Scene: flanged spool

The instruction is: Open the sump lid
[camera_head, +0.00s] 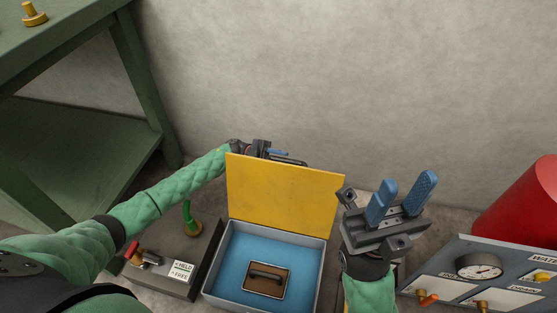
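A grey box (211,281) with a blue inside stands on the floor at the lower middle. Its yellow lid (285,195) stands up, nearly upright, along the box's back edge, so the box is open. Inside lies a brown plate with a dark handle (267,279). My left gripper (279,153) is behind the lid's top edge; its fingers are largely hidden, and I cannot tell whether it touches the lid. My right gripper (408,182) is to the right of the lid, its two blue fingers apart, pointing up, with nothing between them.
A grey panel (177,286) with a label and a red-handled valve lies left of the box. At right are a gauge panel (455,264) and a red cylinder (525,215). A green shelf (75,150) stands at left; a wall is behind.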

